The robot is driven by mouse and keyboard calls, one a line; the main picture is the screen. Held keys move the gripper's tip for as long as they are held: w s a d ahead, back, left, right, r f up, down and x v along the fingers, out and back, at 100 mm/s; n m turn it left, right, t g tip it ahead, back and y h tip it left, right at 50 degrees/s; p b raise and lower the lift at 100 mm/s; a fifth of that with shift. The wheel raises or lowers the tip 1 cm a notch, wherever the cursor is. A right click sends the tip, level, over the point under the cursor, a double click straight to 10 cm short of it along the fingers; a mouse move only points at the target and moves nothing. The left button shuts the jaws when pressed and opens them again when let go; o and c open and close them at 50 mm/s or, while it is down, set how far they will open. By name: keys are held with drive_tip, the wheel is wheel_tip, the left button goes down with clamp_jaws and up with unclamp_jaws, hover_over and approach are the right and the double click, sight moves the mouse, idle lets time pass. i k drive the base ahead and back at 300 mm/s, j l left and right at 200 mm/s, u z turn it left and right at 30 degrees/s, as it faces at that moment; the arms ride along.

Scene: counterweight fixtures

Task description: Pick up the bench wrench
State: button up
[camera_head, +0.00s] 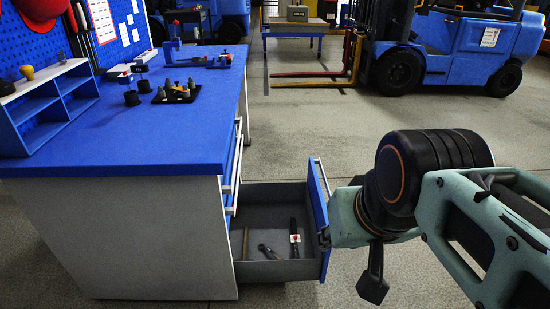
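An open grey drawer (262,196) with a blue front stands out from the right side of the blue-topped workbench. Inside lie a small grey metal tool with a dark head (269,252), a dark long tool with a white and red tag (295,240), and a thin brown stick (245,242). I cannot tell for sure which of them is the bench wrench. My arm reaches in from the right to just outside the drawer front. A dark finger-like part of my gripper (372,284) hangs down right of the drawer. The fingertips' spacing is not clear.
The blue bench top (150,135) holds a dark tray of small weights (175,95), a blue fixture (198,60) and a blue shelf rack (45,105). A blue forklift (470,45) stands behind. The drawer's raised front edge (318,195) lies between my arm and the tools.

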sight(294, 230)
drive_tip(key=k+u, duration=0.15)
drive_tip(key=u, duration=0.9)
drive_tip(key=l+u, duration=0.15)
drive_tip(key=l, duration=0.2)
drive_tip(key=i+l+u, duration=0.1)
drive_tip(key=l, duration=0.25)
drive_tip(key=i+l, duration=0.1)
drive_tip(key=l, duration=0.5)
drive_tip(key=i+l, duration=0.1)
drive_tip(key=l, duration=0.55)
drive_tip(key=i+l, duration=0.1)
drive_tip(key=l, duration=1.1)
drive_tip(key=i+l, duration=0.15)
drive_tip(key=l, duration=0.5)
drive_tip(key=i+l+z, duration=0.15)
drive_tip(key=i+l, duration=0.15)
drive_tip(key=i+l+u, duration=0.15)
drive_tip(key=i+l, duration=0.05)
drive_tip(key=i, duration=0.1)
